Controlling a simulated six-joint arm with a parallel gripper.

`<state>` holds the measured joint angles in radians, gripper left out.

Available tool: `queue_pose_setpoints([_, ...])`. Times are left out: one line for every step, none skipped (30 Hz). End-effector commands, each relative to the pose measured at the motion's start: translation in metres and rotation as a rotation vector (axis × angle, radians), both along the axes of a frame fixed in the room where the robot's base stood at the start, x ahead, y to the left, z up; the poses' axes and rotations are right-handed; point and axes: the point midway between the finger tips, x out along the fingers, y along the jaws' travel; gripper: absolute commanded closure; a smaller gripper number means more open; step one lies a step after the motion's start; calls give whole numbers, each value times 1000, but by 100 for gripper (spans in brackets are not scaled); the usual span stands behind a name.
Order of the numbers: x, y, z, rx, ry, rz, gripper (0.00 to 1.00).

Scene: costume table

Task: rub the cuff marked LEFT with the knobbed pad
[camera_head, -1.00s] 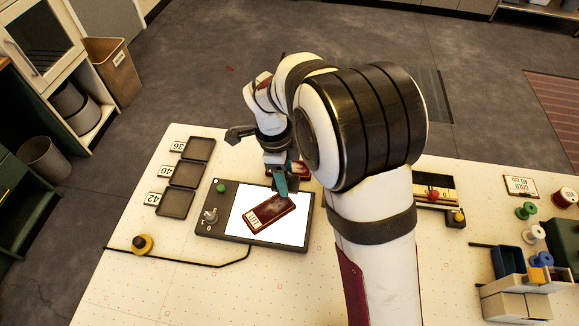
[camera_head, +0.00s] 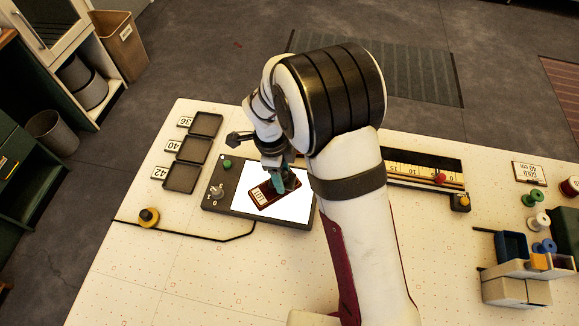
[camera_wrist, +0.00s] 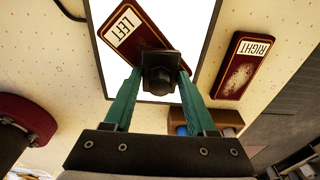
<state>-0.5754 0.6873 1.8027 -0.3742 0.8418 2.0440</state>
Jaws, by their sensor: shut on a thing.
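The dark red cuff marked LEFT (camera_wrist: 128,27) lies tilted on the bright white panel of a flat box; it also shows in the head view (camera_head: 262,192). My gripper (camera_wrist: 159,76) has its teal fingers shut on a black pad with a knob (camera_wrist: 158,60). The pad is over the cuff's end away from the label and hides part of it. I cannot tell whether it touches the cuff. In the head view my gripper (camera_head: 284,183) is at the same end. A second cuff, marked RIGHT (camera_wrist: 243,66), with a pale worn patch, lies beside the box.
The lit box (camera_head: 210,205) has a green button (camera_head: 227,164) and a switch (camera_head: 217,191). Trays marked 36, 40 and 42 (camera_head: 182,178) lie to its left. A yellow-based button (camera_head: 149,216), a ruler track (camera_head: 408,173) and spools (camera_head: 531,199) are farther off. The front left table is clear.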

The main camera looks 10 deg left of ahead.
Motion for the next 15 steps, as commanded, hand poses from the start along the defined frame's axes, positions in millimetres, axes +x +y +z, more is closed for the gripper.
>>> queue_pose_setpoints([-3,3,1,0,0,2,88])
queue_pose_setpoints([-5,5,1,0,0,2,88])
queue_pose_setpoints([-8,8,1,0,0,2,88])
queue_pose_setpoints([-10,10,2,0,0,2,88])
queue_pose_setpoints([-12,12,2,1,0,1,88])
queue_pose_setpoints([-14,14,2,1,0,1,88])
queue_pose_setpoints([-16,16,3,1,0,1,88])
queue_pose_setpoints([-18,18,3,1,0,2,88])
queue_pose_setpoints([-21,21,3,1,0,2,88])
queue_pose_setpoints([-22,23,3,1,0,1,88])
queue_pose_setpoints([-24,24,3,1,0,1,88])
queue_pose_setpoints([-27,27,4,1,0,2,88])
queue_pose_setpoints([-29,29,4,1,0,2,88])
queue_pose_setpoints([-31,31,4,0,0,1,88])
queue_pose_setpoints([-33,33,4,0,1,1,88])
